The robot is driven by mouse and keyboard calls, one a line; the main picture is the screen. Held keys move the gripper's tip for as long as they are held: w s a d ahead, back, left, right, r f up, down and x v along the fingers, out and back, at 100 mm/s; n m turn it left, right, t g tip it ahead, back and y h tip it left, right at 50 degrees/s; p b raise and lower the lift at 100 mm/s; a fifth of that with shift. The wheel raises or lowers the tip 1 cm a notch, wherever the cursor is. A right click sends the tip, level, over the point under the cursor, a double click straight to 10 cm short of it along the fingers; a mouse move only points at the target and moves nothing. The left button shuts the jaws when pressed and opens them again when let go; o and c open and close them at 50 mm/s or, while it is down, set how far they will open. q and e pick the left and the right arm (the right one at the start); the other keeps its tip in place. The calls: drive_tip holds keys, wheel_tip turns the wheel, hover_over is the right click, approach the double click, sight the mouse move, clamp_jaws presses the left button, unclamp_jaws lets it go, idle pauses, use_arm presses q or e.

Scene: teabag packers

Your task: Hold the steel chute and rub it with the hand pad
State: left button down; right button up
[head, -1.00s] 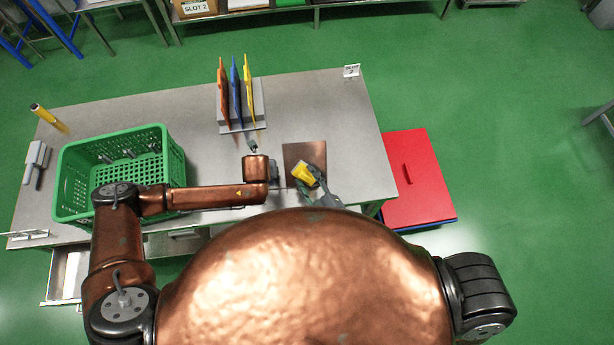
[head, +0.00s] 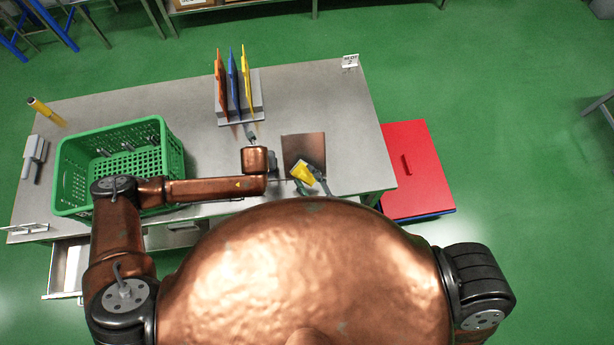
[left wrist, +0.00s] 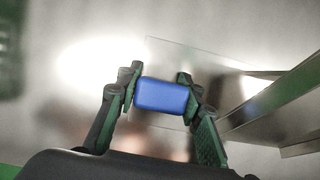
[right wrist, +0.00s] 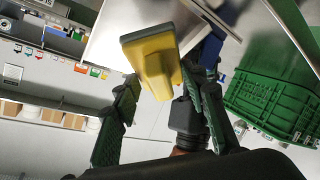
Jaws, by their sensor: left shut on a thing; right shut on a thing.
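The steel chute (head: 304,146) shows in the head view as a flat, shiny, copper-tinted plate near the table's front edge. My left gripper (head: 273,160) is beside its left side. In the left wrist view my left gripper (left wrist: 160,92) is shut on a blue block (left wrist: 161,95), seemingly the chute's grip; the join is unclear. My right gripper (right wrist: 163,88) is shut on the yellow hand pad (right wrist: 152,58), which also shows over the chute's lower part in the head view (head: 302,173). In the right wrist view the pad's face is close to the chute (right wrist: 110,25); contact is unclear.
A green crate (head: 120,180) stands left on the grey table (head: 340,110). A rack with orange, blue and yellow boards (head: 240,108) stands behind my left gripper. A red-topped box (head: 415,165) stands right of the table.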

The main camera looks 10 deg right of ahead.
use_arm(q)
drive_tip(key=shift+a, duration=0.1)
use_arm(e)
drive_tip(key=shift+s+a+r, duration=0.1)
drive_tip(key=shift+s+r, duration=0.85)
drive_tip(key=shift+s, duration=0.25)
use_arm(q)
drive_tip(key=c, duration=1.2)
unclamp_jaws()
drive_tip(key=shift+c, duration=0.2)
